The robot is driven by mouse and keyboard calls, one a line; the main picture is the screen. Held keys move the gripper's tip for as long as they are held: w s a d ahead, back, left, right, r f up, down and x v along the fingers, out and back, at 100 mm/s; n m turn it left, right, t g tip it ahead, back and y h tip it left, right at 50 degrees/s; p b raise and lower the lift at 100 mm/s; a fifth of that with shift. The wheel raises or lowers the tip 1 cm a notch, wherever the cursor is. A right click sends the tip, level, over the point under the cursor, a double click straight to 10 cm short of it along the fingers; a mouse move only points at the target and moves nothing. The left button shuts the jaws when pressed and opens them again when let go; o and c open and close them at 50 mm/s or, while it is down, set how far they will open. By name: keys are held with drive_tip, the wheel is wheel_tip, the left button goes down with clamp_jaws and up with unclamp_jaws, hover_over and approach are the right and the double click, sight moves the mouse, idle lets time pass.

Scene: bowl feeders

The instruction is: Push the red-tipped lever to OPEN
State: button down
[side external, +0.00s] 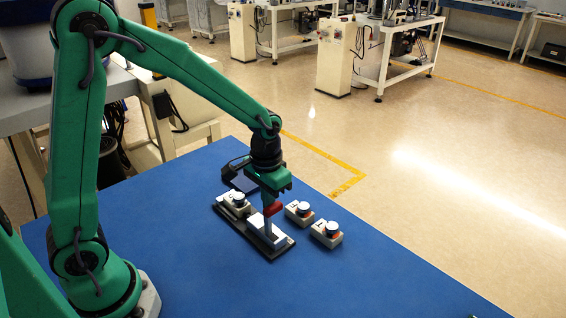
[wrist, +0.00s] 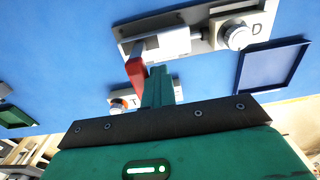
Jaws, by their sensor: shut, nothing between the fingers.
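The red-tipped lever (wrist: 136,72) stands out from a white block on a long plate (wrist: 125,31) in the wrist view. In the side view the red tip (side external: 274,209) is just below my gripper (side external: 267,198). My gripper (wrist: 156,74) is shut and empty, its fingers just right of the red tip in the wrist view. Whether they touch it I cannot tell. The white block (wrist: 170,42) has a rod running toward a round knob (wrist: 236,34) marked D. No OPEN marking is readable.
Two small boxes with round knobs, a nearer one (side external: 327,234) and a farther one (side external: 298,212), stand right of the plate in the side view. A dark blue tray (wrist: 270,66) lies beside the knob end. The blue tabletop (side external: 400,275) is clear toward the front right.

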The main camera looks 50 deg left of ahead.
drive_tip(key=shift+s+d+f, duration=0.15)
drive_tip(key=shift+d+f, duration=0.65)
drive_tip(key=shift+d, duration=0.35)
drive_tip(key=shift+a+r, duration=0.15)
drive_tip(key=shift+a, duration=0.3)
drive_tip(key=shift+r, duration=0.1)
drive_tip(key=shift+r, duration=3.9)
